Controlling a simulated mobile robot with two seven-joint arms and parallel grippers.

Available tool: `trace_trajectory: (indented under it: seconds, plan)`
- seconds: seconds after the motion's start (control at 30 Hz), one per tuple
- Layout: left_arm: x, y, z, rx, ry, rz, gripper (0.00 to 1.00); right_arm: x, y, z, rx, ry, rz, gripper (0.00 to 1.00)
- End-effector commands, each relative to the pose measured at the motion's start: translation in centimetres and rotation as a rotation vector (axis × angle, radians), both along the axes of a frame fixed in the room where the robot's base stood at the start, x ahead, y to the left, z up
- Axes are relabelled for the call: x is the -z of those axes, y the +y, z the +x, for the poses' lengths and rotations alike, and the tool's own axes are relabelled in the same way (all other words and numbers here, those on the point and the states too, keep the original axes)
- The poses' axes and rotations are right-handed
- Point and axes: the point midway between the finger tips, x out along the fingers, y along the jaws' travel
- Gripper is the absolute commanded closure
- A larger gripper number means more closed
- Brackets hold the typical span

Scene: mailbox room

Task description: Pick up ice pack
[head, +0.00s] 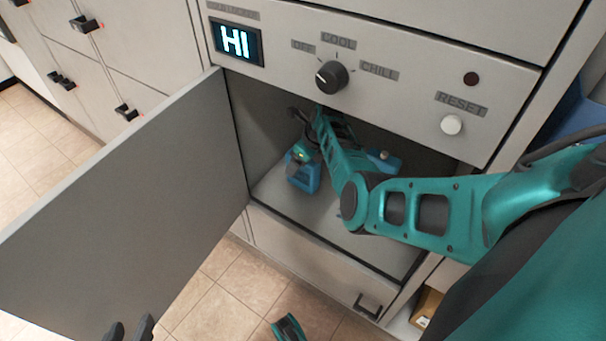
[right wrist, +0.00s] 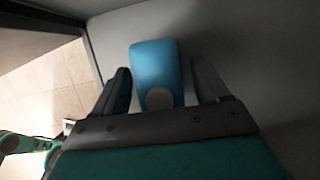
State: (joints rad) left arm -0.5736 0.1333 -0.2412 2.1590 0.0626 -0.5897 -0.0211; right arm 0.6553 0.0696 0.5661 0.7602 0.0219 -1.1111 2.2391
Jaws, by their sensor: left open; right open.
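A blue ice pack (head: 304,178) with a round grey cap rests on the floor of the open compartment, towards its left side. It also shows in the right wrist view (right wrist: 154,66). My right gripper (right wrist: 163,76) is open, with one finger on each side of the pack; whether the fingers touch it I cannot tell. In the head view my right arm reaches into the compartment and partly hides the pack. My left gripper (head: 130,329) is open and empty at the bottom left, by the lower edge of the open door.
The grey compartment door (head: 130,210) stands open to the left. A second blue object (head: 393,165) with a pale knob lies behind my right arm. The control panel (head: 385,75) overhangs the opening. Drawers (head: 330,262) are below. Tiled floor (head: 222,310) is clear in front.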

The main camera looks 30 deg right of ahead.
Motion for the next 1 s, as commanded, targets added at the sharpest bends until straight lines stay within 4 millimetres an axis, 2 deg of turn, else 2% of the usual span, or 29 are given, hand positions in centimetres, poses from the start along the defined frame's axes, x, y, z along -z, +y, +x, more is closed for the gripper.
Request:
trace_trajectory:
  seconds: [0.17,0.87,1.0]
  plan:
    - [-0.33,0.05,0.16,-0.001,-0.006,0.000,0.57,-0.11,-0.03,0.01,0.000,0.000,-0.001,0.27]
    - [0.11,0.44,0.18,-0.005,-0.002,0.009,0.57,-0.07,-0.02,-0.03,-0.001,0.000,-0.001,0.94]
    - [0.10,0.45,0.18,-0.005,-0.002,0.009,0.57,-0.19,-0.05,0.06,0.000,-0.003,-0.001,0.95]
